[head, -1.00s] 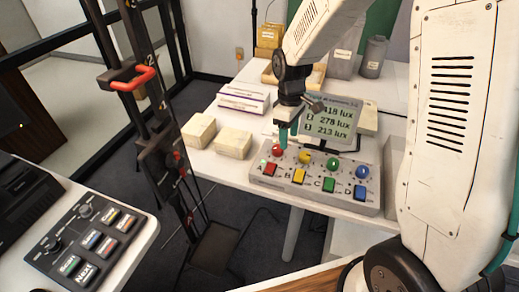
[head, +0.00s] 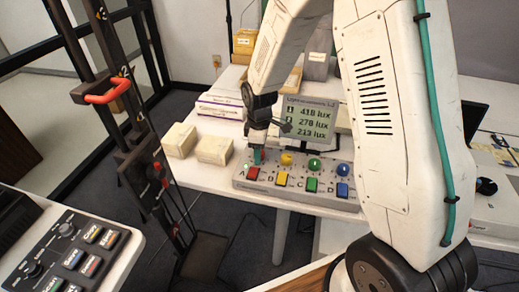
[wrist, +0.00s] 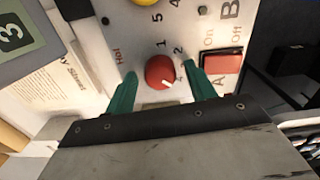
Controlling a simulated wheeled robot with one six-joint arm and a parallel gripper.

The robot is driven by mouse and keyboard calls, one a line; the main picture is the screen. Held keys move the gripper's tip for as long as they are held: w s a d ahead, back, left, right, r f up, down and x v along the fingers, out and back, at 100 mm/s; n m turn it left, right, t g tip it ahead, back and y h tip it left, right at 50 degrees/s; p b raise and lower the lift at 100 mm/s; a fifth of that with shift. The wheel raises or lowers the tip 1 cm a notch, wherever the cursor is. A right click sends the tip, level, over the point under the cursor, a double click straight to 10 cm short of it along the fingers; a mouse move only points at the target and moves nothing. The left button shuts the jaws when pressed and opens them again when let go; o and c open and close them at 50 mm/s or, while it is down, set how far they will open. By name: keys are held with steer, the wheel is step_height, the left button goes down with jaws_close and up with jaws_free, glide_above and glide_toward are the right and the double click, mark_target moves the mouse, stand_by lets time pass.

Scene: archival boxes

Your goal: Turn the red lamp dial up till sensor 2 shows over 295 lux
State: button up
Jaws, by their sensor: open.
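The red lamp dial (wrist: 160,71) lies between my gripper's two green fingertips in the wrist view. My gripper (wrist: 161,90) is open, one finger on each side of the dial, with a visible gap at both. The dial's white mark points to the lower right in that view. In the head view my gripper (head: 257,156) is down at the left end of the grey lamp panel (head: 240,180) and hides most of the red dial.
Yellow (head: 286,159), green (head: 314,164) and blue (head: 342,170) dials stand in a row right of the gripper. A red button (head: 253,173) sits in front of the red dial. Cream boxes (head: 213,150) stand on the table to the left.

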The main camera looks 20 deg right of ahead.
steer(key=c, duration=1)
steer(key=m, duration=0.4)
steer(key=shift+m, duration=2)
